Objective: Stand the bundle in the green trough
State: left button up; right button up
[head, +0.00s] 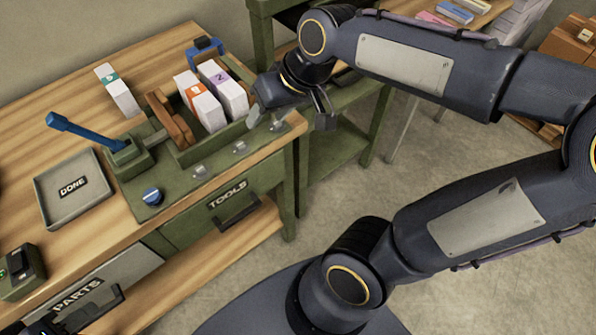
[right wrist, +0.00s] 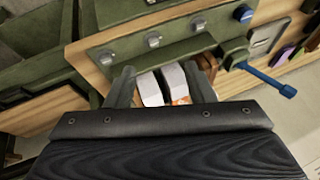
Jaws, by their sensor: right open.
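The green trough (head: 212,150) is on the bench's green base. Two white blocks stand side by side in it, one with an orange label (head: 203,110) and one with a purple label (head: 232,92). A third white block with a teal label (head: 121,95) is on the wood left of the trough. I cannot tell which blocks form the bundle. My right gripper (head: 290,118) is open and empty, at the right of the trough. In the right wrist view, the two blocks (right wrist: 150,90) show between the open fingers (right wrist: 160,74). My left gripper (head: 72,318) is partly cut off at the lower left.
A brown wooden piece (head: 170,121) stands at the trough's left end, near a blue lever (head: 85,131). The tray marked DONE (head: 47,207) is empty. A blue clip-like object (head: 205,46) is behind. Small metal pieces and a blue knob (head: 153,195) line the front.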

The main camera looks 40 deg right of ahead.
pick_arm(q)
jog(key=shift+a, duration=0.1)
pick_arm(e)
jog(key=s+a+f, duration=0.1)
jog(key=s+f, duration=0.1)
jog(key=s, duration=0.4)
jog(key=s+a+f, duration=0.1)
jog(key=s+f, duration=0.2)
jog(key=s, duration=0.2)
jog(key=shift+s+a+m+t+y, duration=0.25)
jog(key=shift+s+m+t+y, duration=0.05)
jog(key=shift+s+t, duration=0.1)
pick_arm(q)
jog(key=shift+f, duration=0.1)
pick_arm(e)
jog(key=shift+f, duration=0.1)
